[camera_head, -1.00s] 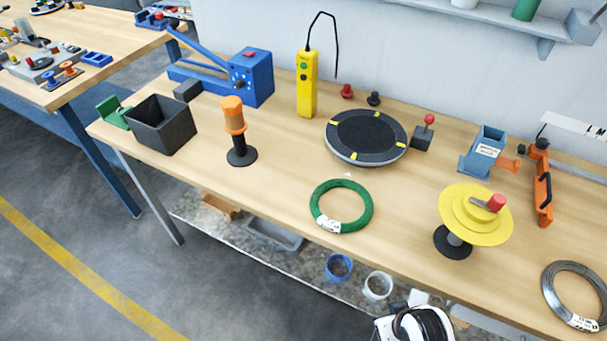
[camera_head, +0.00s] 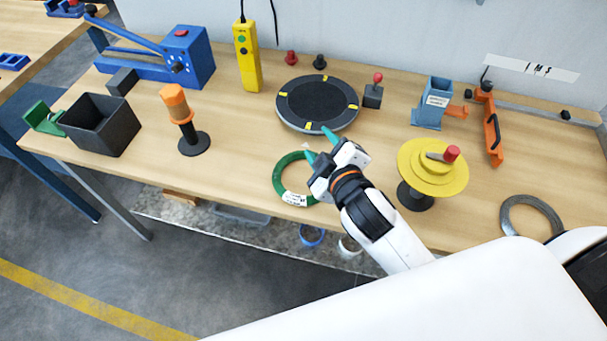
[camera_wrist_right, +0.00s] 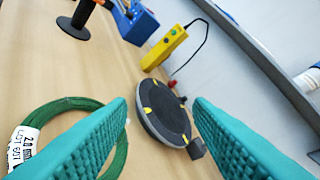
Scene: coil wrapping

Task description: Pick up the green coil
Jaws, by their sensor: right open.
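The green coil (camera_head: 283,179) lies flat on the wooden bench near its front edge, with a white label on its front. My right gripper (camera_head: 320,143) is open and empty, above the coil's right side and covering part of it in the head view. In the right wrist view the two teal fingers (camera_wrist_right: 160,130) are spread wide. The coil (camera_wrist_right: 62,104) shows there at lower left, partly behind the left finger. My left gripper is not in view.
A round black turntable (camera_head: 318,103) stands just behind the gripper. A yellow stepped spool (camera_head: 432,172) stands to the right, and a grey coil (camera_head: 531,217) lies further right. An orange-topped post (camera_head: 182,118) and a dark bin (camera_head: 101,124) stand left. Bench between post and coil is clear.

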